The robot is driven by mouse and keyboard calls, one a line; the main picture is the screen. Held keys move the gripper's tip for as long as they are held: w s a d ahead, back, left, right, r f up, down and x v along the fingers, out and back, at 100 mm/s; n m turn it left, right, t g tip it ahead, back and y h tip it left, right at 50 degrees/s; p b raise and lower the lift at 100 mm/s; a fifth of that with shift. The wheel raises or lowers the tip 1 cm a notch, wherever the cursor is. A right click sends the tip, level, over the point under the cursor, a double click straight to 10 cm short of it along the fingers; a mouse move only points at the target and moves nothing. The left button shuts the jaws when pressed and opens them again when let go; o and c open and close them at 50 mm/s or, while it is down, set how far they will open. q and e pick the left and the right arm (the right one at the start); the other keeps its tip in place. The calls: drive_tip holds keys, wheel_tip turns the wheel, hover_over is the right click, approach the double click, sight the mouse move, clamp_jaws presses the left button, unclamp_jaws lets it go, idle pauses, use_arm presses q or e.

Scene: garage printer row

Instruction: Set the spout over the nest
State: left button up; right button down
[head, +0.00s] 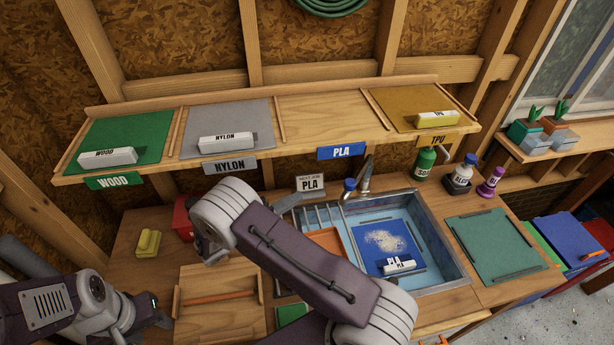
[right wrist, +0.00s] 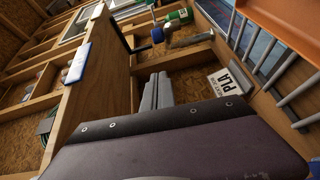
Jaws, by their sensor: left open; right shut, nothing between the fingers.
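The grey metal spout (head: 366,176) rises at the back edge of the sink, beside a blue-capped knob (head: 349,186). It also shows in the right wrist view (right wrist: 190,40). The nest, seemingly the pale tangled patch (head: 385,241), lies on a blue PLA plate (head: 412,249) in the sink. The spout stands behind the nest, not visibly above it. My right gripper (head: 289,203) is shut and empty left of the spout, apart from it; its fingers show in the right wrist view (right wrist: 157,92). My left gripper (head: 158,318) is open at lower left, far from the spout.
A NEXT JOB PLA sign (head: 310,183) stands between my right gripper and the spout. A rack with an orange plate (head: 331,241) fills the sink's left side. The shelf (head: 330,115) overhangs behind. Bottles, including a green one (head: 424,164), stand right of the spout.

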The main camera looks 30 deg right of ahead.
drive_tip(key=d+p, duration=0.7)
drive_tip(key=d, duration=0.6)
drive_tip(key=shift+s+f+n+t, duration=0.3)
drive_tip(key=shift+s+f, duration=0.1)
